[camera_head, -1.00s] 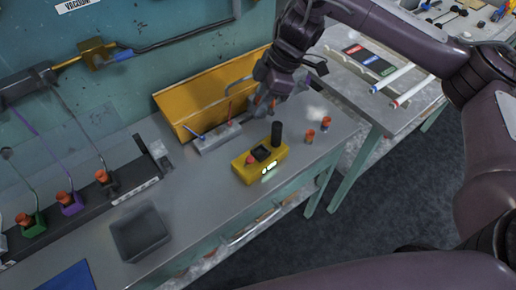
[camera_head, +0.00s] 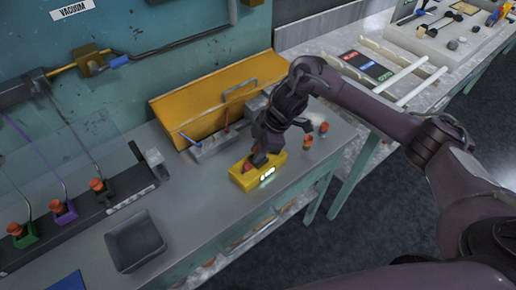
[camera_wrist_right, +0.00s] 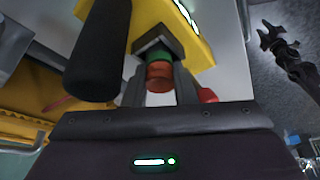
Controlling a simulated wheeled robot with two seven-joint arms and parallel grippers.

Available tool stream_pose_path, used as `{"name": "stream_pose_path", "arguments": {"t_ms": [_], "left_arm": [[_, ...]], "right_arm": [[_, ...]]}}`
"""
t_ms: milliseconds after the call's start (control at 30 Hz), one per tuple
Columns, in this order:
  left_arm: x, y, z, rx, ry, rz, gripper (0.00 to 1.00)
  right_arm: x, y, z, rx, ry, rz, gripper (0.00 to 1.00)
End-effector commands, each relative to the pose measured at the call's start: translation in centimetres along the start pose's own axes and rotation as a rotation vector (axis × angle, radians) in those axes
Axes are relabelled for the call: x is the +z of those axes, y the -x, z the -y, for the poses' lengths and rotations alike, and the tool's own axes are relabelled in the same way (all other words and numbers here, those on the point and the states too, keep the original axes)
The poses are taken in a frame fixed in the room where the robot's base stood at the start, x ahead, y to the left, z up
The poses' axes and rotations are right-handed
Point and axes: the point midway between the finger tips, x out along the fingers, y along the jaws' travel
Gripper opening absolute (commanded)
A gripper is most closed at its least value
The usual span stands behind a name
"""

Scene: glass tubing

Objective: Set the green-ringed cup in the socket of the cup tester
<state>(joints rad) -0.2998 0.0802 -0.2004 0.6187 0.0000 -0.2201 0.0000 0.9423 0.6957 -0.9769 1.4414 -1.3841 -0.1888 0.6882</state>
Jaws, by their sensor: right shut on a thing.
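The cup tester is a yellow box (camera_head: 243,180) with a lit display, a red knob and a black post. It also fills the top of the right wrist view (camera_wrist_right: 195,45), with its dark square socket in the middle. My right gripper (camera_head: 261,156) is over the tester, pointing down. In the wrist view its fingers (camera_wrist_right: 160,92) are shut on the orange-red cup with a green ring (camera_wrist_right: 159,72). The cup's green end is at the socket's mouth; I cannot tell how deep it sits. A dark gripper, apparently my left (camera_wrist_right: 272,40), hangs over the floor with fingers apart.
Two orange cups (camera_head: 308,142) (camera_head: 323,128) stand right of the tester. A grey bin (camera_head: 135,243) is at the front left. A yellow tilted panel (camera_head: 185,112) and a small grey rack (camera_head: 205,150) are behind. Orange-topped colored holders (camera_head: 63,209) line the left.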

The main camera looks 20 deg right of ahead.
Motion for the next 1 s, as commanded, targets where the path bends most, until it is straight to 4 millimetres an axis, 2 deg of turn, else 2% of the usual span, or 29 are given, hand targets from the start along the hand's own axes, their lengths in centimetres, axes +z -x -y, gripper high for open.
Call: {"name": "stream_pose_path", "arguments": {"t_ms": [267,733,767,900,1000], "left_arm": [[0.0,-0.1,0.0,0.000,0.000,0.000,0.36],[0.0,-0.4,0.0,0.000,0.001,-0.001,0.36],[0.0,-0.4,0.0,0.000,0.001,-0.001,0.36],[0.0,-0.5,0.0,0.000,0.001,-0.001,0.36],[0.0,-0.5,0.0,0.000,0.001,-0.001,0.36]], "right_arm": [[0.0,-0.2,0.0,0.001,0.001,-0.001,0.03],[0.7,-1.6,0.3,-0.007,-0.002,0.005,0.03],[0.8,-1.6,0.3,-0.008,-0.002,0.006,0.28],[0.8,-1.7,0.3,-0.010,-0.002,0.007,0.46],[0.8,-1.7,0.4,-0.011,-0.002,0.008,0.46]]}}
